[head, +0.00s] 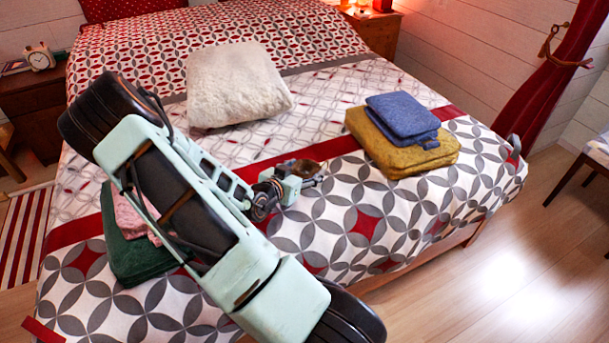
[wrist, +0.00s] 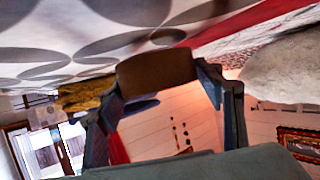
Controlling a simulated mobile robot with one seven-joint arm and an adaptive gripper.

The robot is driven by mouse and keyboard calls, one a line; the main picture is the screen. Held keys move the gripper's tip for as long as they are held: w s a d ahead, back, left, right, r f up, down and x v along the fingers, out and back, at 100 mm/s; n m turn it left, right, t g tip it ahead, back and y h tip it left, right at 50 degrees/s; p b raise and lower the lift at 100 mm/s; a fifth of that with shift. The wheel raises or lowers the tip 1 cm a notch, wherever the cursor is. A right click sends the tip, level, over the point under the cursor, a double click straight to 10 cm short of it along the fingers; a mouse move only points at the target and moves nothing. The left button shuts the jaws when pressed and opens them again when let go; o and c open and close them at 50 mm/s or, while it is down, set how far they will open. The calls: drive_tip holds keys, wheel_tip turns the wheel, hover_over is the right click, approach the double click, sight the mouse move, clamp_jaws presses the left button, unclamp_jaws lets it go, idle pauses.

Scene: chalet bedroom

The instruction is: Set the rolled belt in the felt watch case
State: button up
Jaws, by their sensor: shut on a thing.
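The rolled belt is a short brown roll (wrist: 155,69) in the wrist view, gripped between my two fingers. In the head view the brown roll (head: 302,167) shows small at the arm's end, over the bed's middle. My gripper (head: 308,175) is shut on it, left of the folded stack; its fingers also show in the wrist view (wrist: 163,85). I cannot pick out the felt watch case for certain. A blue felt-like item (head: 403,115) lies on a mustard folded piece (head: 405,157) to the right of my gripper.
The bed (head: 330,235) has a patterned quilt. A cream cushion (head: 236,85) lies behind my gripper. Pink (head: 130,215) and green (head: 135,260) folded pieces lie at left, partly hidden by my arm. Bare quilt lies between my gripper and the mustard piece.

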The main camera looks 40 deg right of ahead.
drive_tip(key=shift+f, duration=0.5)
drive_tip(key=shift+f, duration=0.2)
drive_tip(key=o, duration=1.3)
drive_tip(key=shift+c, duration=0.2)
drive_tip(key=shift+r, duration=0.1)
drive_tip(key=shift+r, duration=0.1)
drive_tip(key=shift+a, duration=0.1)
